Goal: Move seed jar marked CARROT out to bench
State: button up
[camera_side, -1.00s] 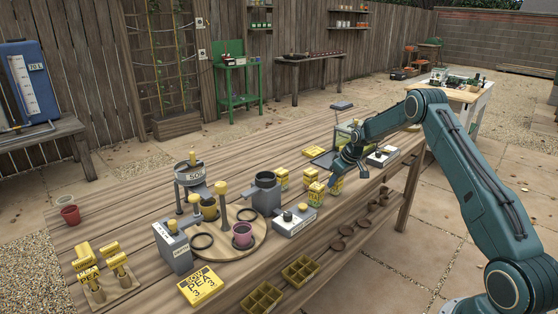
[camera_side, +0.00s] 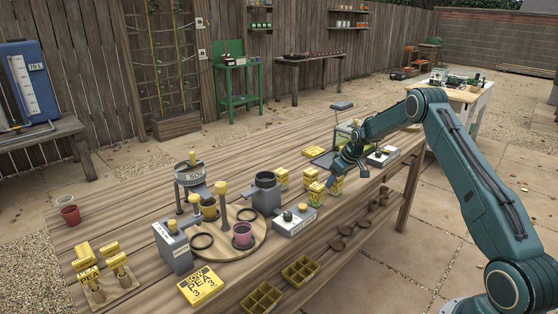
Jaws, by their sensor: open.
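Several small seed jars with yellow tops stand on the wooden bench right of its middle: a left jar (camera_side: 281,180), a back jar (camera_side: 310,176), a front jar (camera_side: 316,195) and a right jar (camera_side: 337,186). Their labels are too small to read, so I cannot tell which is marked CARROT. My gripper (camera_side: 334,181) is open, pointing down among the front and right jars, close to both. Whether its fingers touch or straddle either jar cannot be told. My wrist hides part of the tray area behind.
A grey box with knobs (camera_side: 294,221) stands to the left front.

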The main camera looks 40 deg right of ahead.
jog(key=v, duration=1.1)
jog(key=shift+s+r, duration=0.15)
jog(key=shift+r, duration=0.25)
jog(key=s+a+r, duration=0.6)
jog(key=a+r, duration=0.3)
jog(key=a, duration=0.2)
jog(key=s+a+r, duration=0.5)
jog(key=a+r, duration=0.4)
jog(key=a, duration=0.3)
jog(key=s+a, duration=0.5)
jog(key=s, duration=0.6)
jog(key=s+a+f+t, duration=0.1)
jog(key=s+a, duration=0.4)
jog(key=s, duration=0.6)
jog(key=shift+a+n, duration=0.3)
jog(key=shift+a, duration=0.1)
